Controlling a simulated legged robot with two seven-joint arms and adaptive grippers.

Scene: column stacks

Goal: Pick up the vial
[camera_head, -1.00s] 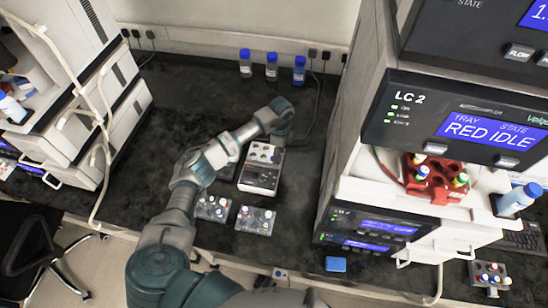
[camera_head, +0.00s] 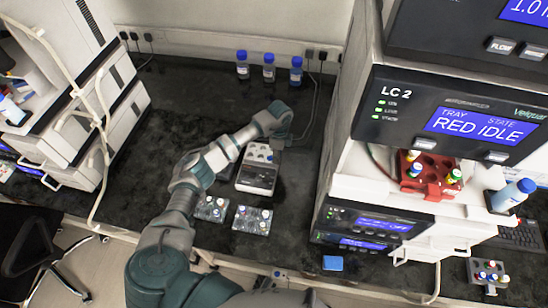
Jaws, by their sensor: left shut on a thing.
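My left arm reaches across the dark bench, with its wrist bent down beside a white and grey benchtop device (camera_head: 257,178). My left gripper (camera_head: 277,143) is at the upper right of this device, small and partly hidden by the wrist. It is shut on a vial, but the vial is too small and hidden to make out. Several vials with light caps sit in the device's top. Two grey racks hold small capped vials in front of it, the left rack (camera_head: 211,209) and the right rack (camera_head: 252,220). My right gripper is not in view.
Three blue-capped bottles (camera_head: 269,68) stand at the back wall. The LC 2 instrument (camera_head: 455,120) rises on the right, with a red vial tray (camera_head: 428,186) in it. A blue block (camera_head: 333,263) lies at the front edge.

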